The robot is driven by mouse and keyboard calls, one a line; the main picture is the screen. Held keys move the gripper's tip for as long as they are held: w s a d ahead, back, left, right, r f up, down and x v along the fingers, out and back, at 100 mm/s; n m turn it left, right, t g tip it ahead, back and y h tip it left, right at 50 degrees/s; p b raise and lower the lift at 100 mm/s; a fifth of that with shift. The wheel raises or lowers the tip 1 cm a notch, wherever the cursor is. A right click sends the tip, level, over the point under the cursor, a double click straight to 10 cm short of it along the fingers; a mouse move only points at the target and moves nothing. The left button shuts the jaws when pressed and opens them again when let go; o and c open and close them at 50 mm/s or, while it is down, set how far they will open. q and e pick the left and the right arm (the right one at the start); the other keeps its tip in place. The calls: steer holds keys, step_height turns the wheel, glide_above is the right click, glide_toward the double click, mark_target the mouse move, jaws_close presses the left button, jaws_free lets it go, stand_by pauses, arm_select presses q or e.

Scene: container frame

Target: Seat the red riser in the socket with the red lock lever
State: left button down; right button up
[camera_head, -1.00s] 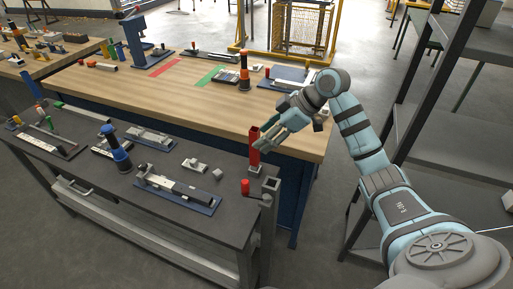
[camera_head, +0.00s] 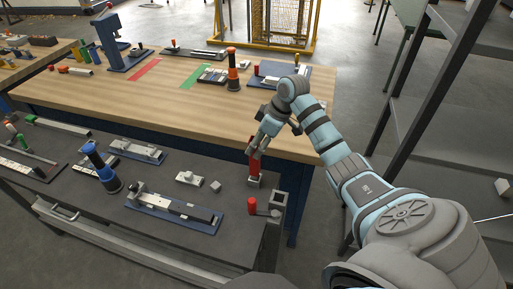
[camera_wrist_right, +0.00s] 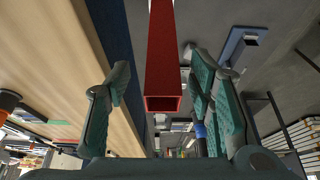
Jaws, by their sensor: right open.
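The red riser (camera_head: 254,158), a hollow square tube, stands upright with a grey block at its foot on the dark bench. In the right wrist view the red riser (camera_wrist_right: 163,60) lies between the fingers, its open end facing the camera. My right gripper (camera_head: 259,142) is at the riser's upper part. Its fingers are spread on either side with gaps visible in the wrist view (camera_wrist_right: 155,85). The red lock lever (camera_head: 252,205) stands at the bench's front right, beside a grey square socket (camera_head: 277,200). My left gripper is not in view.
A wooden workbench (camera_head: 150,100) lies behind the dark bench. On the dark bench are a blue cylinder (camera_head: 100,165), a blue-based fixture (camera_head: 180,213) and a small grey block (camera_head: 215,186). A dark shelf rack (camera_head: 415,110) stands at the right.

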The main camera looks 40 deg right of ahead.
mark_target(255, 163)
steer(key=x, duration=0.5)
steer(key=shift+w+a, duration=0.2)
steer(key=shift+w, duration=0.15)
steer(key=shift+s+r, duration=0.1)
steer(key=shift+s, duration=0.15)
steer(key=c, duration=0.5)
jaws_close()
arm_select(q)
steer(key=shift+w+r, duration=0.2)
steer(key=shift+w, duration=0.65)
arm_select(e)
steer(key=shift+w, duration=0.1)
